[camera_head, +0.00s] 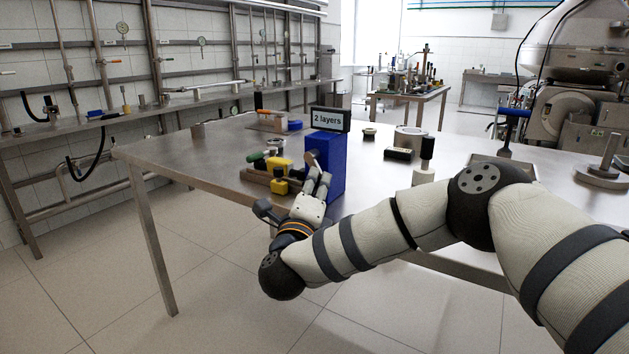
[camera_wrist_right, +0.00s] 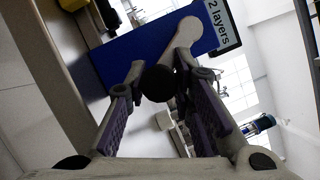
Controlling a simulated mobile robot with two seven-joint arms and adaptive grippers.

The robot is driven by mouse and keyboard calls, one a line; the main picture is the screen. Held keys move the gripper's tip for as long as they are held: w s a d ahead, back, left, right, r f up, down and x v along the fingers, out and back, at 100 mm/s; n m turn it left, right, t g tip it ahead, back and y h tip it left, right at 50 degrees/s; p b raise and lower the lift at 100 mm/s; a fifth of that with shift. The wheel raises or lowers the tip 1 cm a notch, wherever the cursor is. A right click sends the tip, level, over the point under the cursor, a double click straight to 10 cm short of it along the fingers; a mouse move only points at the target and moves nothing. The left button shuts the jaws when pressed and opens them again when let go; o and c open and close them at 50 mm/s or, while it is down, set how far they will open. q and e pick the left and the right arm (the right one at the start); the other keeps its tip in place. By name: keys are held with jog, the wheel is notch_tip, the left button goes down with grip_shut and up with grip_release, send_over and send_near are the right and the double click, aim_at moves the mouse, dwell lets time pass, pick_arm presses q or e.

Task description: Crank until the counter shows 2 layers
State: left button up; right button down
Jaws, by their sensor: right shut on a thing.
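The blue crank box (camera_head: 325,146) stands near the table's front edge. The counter (camera_head: 328,120) on top of it reads "2 layers", and the same text shows in the wrist view (camera_wrist_right: 219,24). The pale crank arm (camera_wrist_right: 187,38) runs down from the box side to a dark round crank knob (camera_wrist_right: 157,83). My right gripper (camera_head: 320,183) is at the box's front face, shut on the crank knob, with one finger on each side of it. The fingers partly hide the crank in the head view. My left gripper is not in view.
Yellow blocks and a small tool rack (camera_head: 262,178) stand just left of the box. A black block (camera_head: 398,154), a metal ring (camera_head: 409,138) and a black-topped post (camera_head: 426,152) lie to the right. The table's left part (camera_head: 190,160) is mostly clear.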

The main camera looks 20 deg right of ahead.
jog(key=c, duration=1.4)
grip_release()
jog(key=shift+w+a, duration=0.1)
jog(key=shift+v, duration=6.05)
